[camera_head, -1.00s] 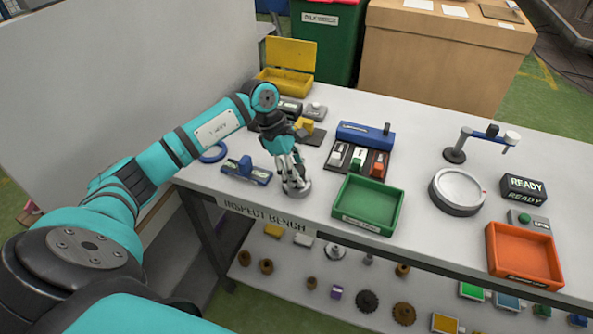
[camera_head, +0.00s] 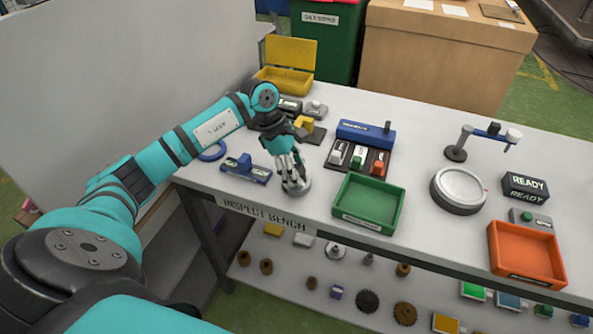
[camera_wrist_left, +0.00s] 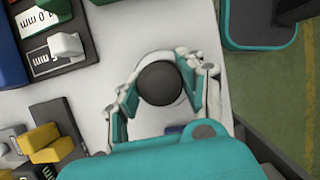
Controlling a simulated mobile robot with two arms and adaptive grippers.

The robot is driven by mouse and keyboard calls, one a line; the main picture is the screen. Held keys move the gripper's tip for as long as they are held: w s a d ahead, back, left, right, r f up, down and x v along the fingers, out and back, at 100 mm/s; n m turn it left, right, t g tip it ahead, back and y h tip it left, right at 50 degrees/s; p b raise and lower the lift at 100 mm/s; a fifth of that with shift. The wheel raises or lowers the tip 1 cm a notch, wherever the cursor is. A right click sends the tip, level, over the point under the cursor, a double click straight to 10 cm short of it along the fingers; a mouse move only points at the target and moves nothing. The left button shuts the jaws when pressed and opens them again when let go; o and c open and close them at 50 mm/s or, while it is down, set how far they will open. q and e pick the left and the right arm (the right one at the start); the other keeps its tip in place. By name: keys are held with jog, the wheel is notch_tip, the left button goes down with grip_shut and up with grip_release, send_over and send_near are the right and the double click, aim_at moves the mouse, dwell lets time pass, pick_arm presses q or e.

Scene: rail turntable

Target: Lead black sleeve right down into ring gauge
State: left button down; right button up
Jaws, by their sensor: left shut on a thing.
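My left gripper (camera_head: 293,178) points down near the bench's front edge. In the left wrist view its fingers (camera_wrist_left: 160,88) are shut on the black sleeve (camera_wrist_left: 158,83), whose round dark end faces the camera. A pale ring, seemingly the ring gauge (camera_wrist_left: 160,55), shows around the sleeve in that view. In the head view a grey round rim of the gauge (camera_head: 303,191) shows right under the fingertips. The fingers hide most of the sleeve and gauge there. I cannot tell how deep the sleeve sits. My right gripper is not in view.
A green tray (camera_head: 340,208) stands just right of the gripper, and a blue fixture (camera_head: 262,175) just left. A gauge block set (camera_head: 338,158) lies behind the tray. A round turntable (camera_head: 459,207) and an orange tray (camera_head: 495,245) stand farther right.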

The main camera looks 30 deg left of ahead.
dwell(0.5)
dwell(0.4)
pick_arm(q)
jog(key=c, duration=0.7)
grip_release()
jog(key=shift+f, duration=0.1)
jog(key=v, duration=1.2)
jog(key=shift+a, duration=0.1)
